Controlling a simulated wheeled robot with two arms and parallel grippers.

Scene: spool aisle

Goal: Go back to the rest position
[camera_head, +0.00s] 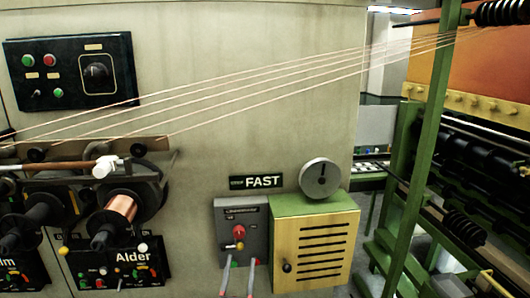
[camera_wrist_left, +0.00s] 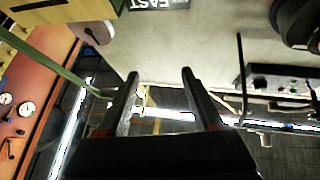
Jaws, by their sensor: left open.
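My left gripper (camera_wrist_left: 160,74) shows in the left wrist view with its two dark fingers spread apart and nothing between them. My right gripper is in neither view.
The pale machine wall (camera_head: 250,110) carries a switch panel (camera_head: 70,72), a FAST sign (camera_head: 256,181), a round knob (camera_head: 320,178), a grey box (camera_head: 240,225) and a yellow vented box (camera_head: 315,250). Threads run above a copper spool (camera_head: 120,210). A green post (camera_head: 425,140) stands right.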

